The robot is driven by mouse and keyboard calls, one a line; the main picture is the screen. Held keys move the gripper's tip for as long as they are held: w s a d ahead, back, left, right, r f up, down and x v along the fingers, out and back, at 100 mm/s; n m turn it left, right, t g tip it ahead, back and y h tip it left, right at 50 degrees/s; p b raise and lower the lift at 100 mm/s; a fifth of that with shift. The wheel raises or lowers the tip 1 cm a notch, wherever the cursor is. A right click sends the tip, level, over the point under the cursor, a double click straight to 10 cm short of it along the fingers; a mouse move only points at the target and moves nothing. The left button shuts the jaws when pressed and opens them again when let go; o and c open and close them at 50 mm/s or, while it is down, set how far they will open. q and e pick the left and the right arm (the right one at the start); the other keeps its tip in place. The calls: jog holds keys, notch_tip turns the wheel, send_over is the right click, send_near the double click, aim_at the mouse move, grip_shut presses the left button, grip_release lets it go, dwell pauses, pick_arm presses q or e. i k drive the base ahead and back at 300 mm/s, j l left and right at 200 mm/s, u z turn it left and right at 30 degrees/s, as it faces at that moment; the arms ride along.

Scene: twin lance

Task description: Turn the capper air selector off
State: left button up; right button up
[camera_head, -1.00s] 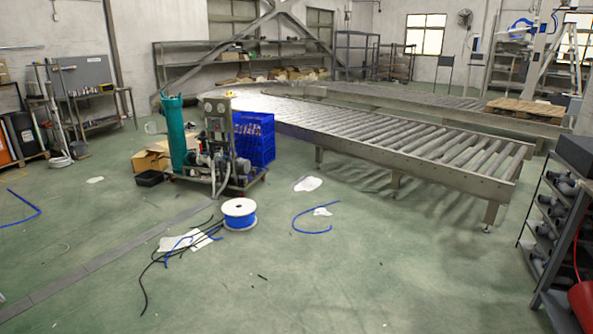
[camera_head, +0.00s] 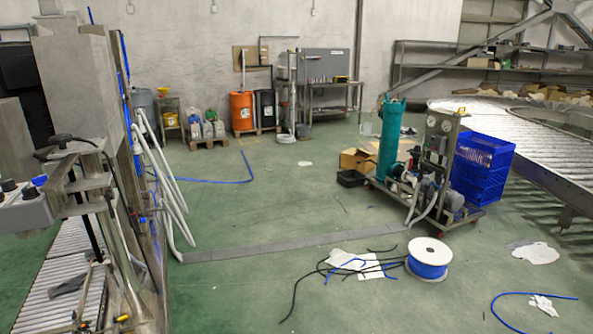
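I cannot pick out a capper air selector in this view. A machine with a grey cabinet (camera_head: 82,85) stands at the left edge. A light control box (camera_head: 22,208) with dark knobs and a blue knob (camera_head: 39,180) sticks out from it at the far left; I cannot tell whether any of these is the selector. White hoses (camera_head: 170,190) hang from the machine's right side. Neither of my grippers is in view.
A wheeled pump cart (camera_head: 425,175) with a green cylinder stands right of centre, beside blue crates (camera_head: 482,165). A hose spool (camera_head: 428,258), black cables and blue tubing (camera_head: 515,300) lie on the floor. A roller conveyor (camera_head: 530,150) is at right. Green floor is open in the middle.

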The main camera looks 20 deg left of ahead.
aim_at(40, 180)
jog(key=i+j+u, duration=0.1)
jog(key=i+u, duration=0.15)
jog(key=u, duration=0.25)
jog(key=i+u, duration=0.2)
jog(key=u, duration=0.25)
jog(key=i+l+u, duration=0.1)
jog(key=i+u, duration=0.15)
jog(key=u, duration=0.25)
jog(key=i+l+u, duration=0.2)
jog(key=u, duration=0.3)
